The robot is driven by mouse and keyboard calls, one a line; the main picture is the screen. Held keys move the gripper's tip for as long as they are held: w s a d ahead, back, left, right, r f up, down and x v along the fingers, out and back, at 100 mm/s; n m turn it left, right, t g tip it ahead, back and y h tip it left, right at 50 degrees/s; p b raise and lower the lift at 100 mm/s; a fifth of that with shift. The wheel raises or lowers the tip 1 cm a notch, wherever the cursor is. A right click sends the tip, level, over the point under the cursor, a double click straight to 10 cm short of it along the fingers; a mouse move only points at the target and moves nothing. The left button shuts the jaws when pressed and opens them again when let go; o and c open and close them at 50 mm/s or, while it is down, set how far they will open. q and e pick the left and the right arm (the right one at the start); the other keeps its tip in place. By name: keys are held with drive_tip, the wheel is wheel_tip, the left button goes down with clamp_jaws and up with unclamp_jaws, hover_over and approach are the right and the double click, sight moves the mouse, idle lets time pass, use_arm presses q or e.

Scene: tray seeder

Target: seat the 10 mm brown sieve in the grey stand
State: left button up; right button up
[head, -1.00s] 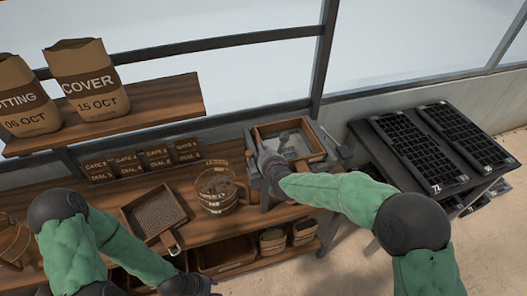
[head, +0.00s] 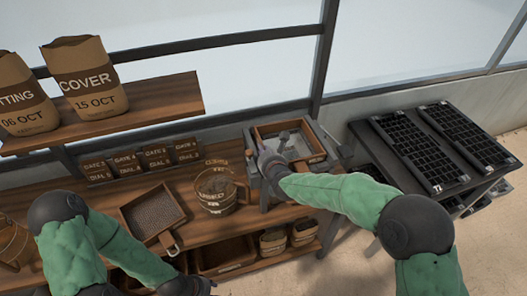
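The grey stand (head: 250,141) is at the right end of the wooden bench. A brown wood-framed sieve or tray (head: 313,161) with grey inside sits within its frame; I cannot read its mesh size or tell whether it is fully seated. My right gripper (head: 264,157) is at the stand's left front, against or just over the brown frame's near-left side. The glove and arm hide the contact, so its grip is unclear. Another brown sieve (head: 152,212) with a mesh floor and a handle lies on the bench. My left gripper (head: 197,287) is low at the bottom edge, its fingers unclear.
A round labelled container (head: 215,193) stands between the loose sieve and the stand. Small label cards (head: 155,156) line the bench back. Paper bags (head: 88,78) stand on the upper shelf. Black cell trays (head: 415,150) lie on a dark table at right. Bins (head: 222,254) sit below the bench.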

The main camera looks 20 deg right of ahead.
drive_tip(key=o, duration=0.3)
drive_tip(key=shift+s+f, duration=0.1)
drive_tip(key=shift+f, duration=0.05)
drive_tip(key=shift+s+a+f, duration=0.2)
drive_tip(key=shift+f, duration=0.15)
drive_tip(key=v, duration=0.3)
drive_tip(key=r+v, duration=0.1)
drive_tip(key=v, duration=0.6)
drive_tip(key=shift+w+d+r, duration=0.2)
drive_tip(key=shift+d, duration=0.1)
drive_tip(key=shift+v, duration=0.85)
